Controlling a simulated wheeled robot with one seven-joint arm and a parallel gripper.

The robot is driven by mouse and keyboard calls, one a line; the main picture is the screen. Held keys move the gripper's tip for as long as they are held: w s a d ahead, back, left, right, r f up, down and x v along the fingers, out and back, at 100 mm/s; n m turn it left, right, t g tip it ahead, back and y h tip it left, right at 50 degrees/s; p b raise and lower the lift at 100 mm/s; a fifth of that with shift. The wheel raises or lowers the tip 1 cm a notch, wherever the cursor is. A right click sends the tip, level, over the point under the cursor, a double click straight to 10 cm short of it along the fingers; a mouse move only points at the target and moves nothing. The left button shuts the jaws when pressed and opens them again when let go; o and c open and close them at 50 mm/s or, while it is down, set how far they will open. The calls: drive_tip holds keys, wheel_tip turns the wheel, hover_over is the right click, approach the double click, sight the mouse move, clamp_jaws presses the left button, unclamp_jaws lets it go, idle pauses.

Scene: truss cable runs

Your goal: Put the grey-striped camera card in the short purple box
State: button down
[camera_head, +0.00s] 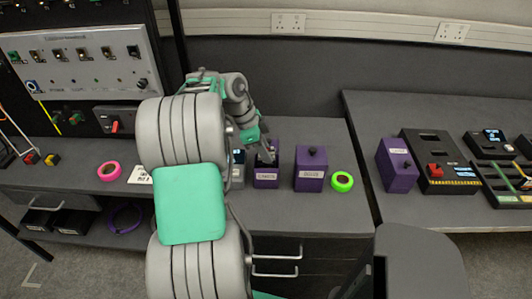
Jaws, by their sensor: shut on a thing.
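My gripper (268,157) points down at the top of a small purple box (266,181) with a white label on the middle bench. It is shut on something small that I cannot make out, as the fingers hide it. A second purple box (309,182), with a white label and a black knob on top, stands just right of it. I cannot make out a grey-striped camera card.
A green tape roll (342,181) lies right of the boxes, and a pink roll (108,171) lies left. A grey device (238,170) stands close left of the first box. A control panel (82,62) rises at the left. My arm hides the bench's middle.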

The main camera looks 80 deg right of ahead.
drive_tip(key=shift+f, duration=0.1)
drive_tip(key=shift+f+b, duration=0.65)
drive_tip(key=shift+b, duration=0.1)
drive_tip(key=c, duration=1.3)
unclamp_jaws()
drive_tip(key=shift+c, duration=0.7)
drive_tip(key=shift+f, duration=0.1)
drive_tip(key=shift+c, duration=0.6)
